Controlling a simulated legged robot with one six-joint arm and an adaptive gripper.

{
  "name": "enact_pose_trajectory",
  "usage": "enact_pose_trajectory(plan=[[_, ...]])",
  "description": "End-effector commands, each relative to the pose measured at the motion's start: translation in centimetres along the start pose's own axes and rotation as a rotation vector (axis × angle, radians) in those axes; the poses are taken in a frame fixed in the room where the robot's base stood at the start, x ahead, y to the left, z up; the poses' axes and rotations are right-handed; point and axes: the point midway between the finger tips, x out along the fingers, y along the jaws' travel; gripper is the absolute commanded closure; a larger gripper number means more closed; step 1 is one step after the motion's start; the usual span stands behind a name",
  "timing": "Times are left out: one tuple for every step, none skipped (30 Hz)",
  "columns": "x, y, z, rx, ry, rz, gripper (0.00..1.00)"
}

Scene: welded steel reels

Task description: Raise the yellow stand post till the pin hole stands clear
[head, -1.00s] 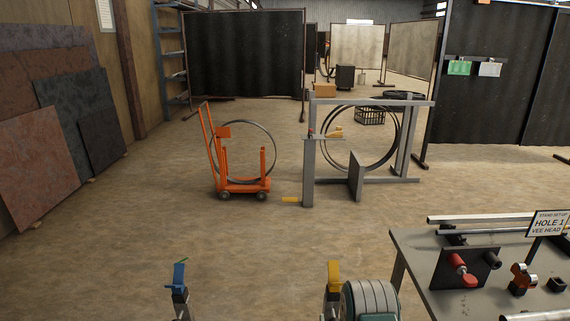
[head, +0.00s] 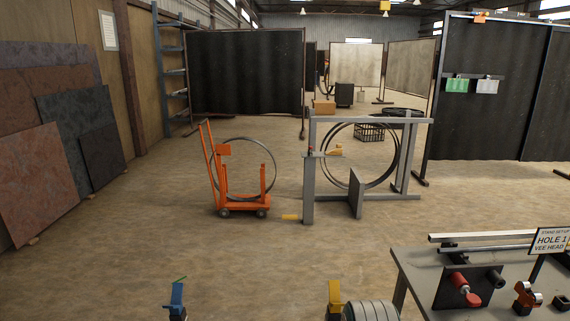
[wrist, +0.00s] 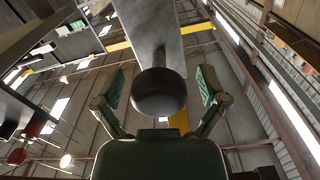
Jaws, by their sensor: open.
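A yellow upright piece (head: 335,296), which looks like the head of the yellow stand post, shows at the bottom edge of the head view. Its lower part and any pin hole are out of frame. A blue upright piece (head: 177,298) stands to its left. In the wrist view my gripper (wrist: 162,90) is open, its two green-padded fingers apart and tilted upward. A dark round-ended part (wrist: 158,92) shows between the fingers, below a grey plate (wrist: 152,25). I cannot tell whether they touch it. A small yellow patch (wrist: 179,122) shows behind it.
A grey bench (head: 420,290) with clamps stands at the right, with a "HOLE 1 VEE HEAD" sign (head: 551,241). An orange cart (head: 240,200) and a grey frame with rings (head: 308,190) stand ahead. Stone-like panels (head: 40,180) lean at the left. The middle floor is clear.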

Motion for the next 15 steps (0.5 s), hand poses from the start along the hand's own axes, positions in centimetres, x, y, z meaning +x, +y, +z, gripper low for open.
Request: enact_pose_trajectory(plan=[[-0.2,0.0,0.0,0.0,-0.002,0.0,0.08],[-0.4,0.0,0.1,0.0,-0.002,0.001,0.08],[-0.7,0.0,0.0,0.0,-0.001,0.0,0.08],[-0.9,0.0,0.0,0.0,-0.001,0.0,0.08],[-1.1,0.0,0.0,0.0,-0.001,0.0,0.08],[-1.4,0.0,0.0,0.0,-0.002,0.001,0.08],[-1.6,0.0,0.0,0.0,-0.002,0.001,0.08],[-1.8,0.0,0.0,0.0,-0.001,0.0,0.08],[-2.1,0.0,0.0,0.0,-0.001,0.0,0.08],[-2.3,0.0,0.0,0.0,-0.001,0.0,0.08],[-2.5,0.0,0.0,0.0,-0.002,0.001,0.08],[-2.8,0.0,0.0,0.0,-0.002,0.001,0.08],[-3.0,0.0,0.0,0.0,-0.002,0.001,0.08],[-3.2,0.0,0.0,0.0,-0.001,0.0,0.08],[-3.5,0.0,0.0,0.0,-0.001,0.0,0.08]])
